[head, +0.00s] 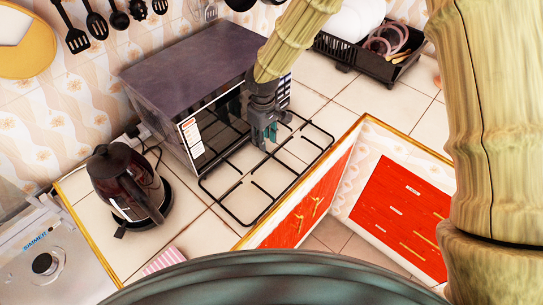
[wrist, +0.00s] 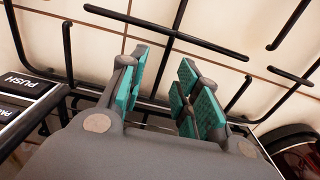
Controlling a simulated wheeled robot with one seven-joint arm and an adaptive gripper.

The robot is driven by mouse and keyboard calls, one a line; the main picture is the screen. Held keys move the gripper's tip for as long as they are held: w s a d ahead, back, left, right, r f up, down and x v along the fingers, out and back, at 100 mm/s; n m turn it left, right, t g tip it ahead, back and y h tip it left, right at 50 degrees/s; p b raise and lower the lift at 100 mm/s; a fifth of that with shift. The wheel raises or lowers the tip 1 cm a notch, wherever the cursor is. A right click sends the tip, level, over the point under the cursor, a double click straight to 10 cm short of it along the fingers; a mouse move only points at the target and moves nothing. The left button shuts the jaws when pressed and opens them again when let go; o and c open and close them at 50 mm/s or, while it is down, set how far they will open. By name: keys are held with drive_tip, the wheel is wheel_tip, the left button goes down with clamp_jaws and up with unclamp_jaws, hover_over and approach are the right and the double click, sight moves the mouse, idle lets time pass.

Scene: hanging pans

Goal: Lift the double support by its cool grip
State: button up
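A black wire double support (head: 240,193) lies flat on the tiled counter in front of the microwave. I cannot tell which part of it is the cool grip. My gripper (head: 266,138) points down over the support's back part, close to the microwave front. In the wrist view its teal-padded fingers (wrist: 163,95) are apart, with black bars of the support (wrist: 170,38) beyond and between them. No bar is visibly clamped. The fingers hide part of the support, and I cannot tell if they touch it.
A dark microwave (head: 190,75) stands right behind the support. A dark kettle (head: 125,180) is at the left, and a black dish rack (head: 345,55) with plates is at the back right. Red cabinets (head: 305,205) lie below the counter's front edge. Utensils (head: 97,25) hang on the wall.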

drive_tip(key=shift+s+a+f+p, duration=0.15)
drive_tip(key=shift+f+p, duration=0.8)
drive_tip(key=shift+f, duration=1.25)
clamp_jaws()
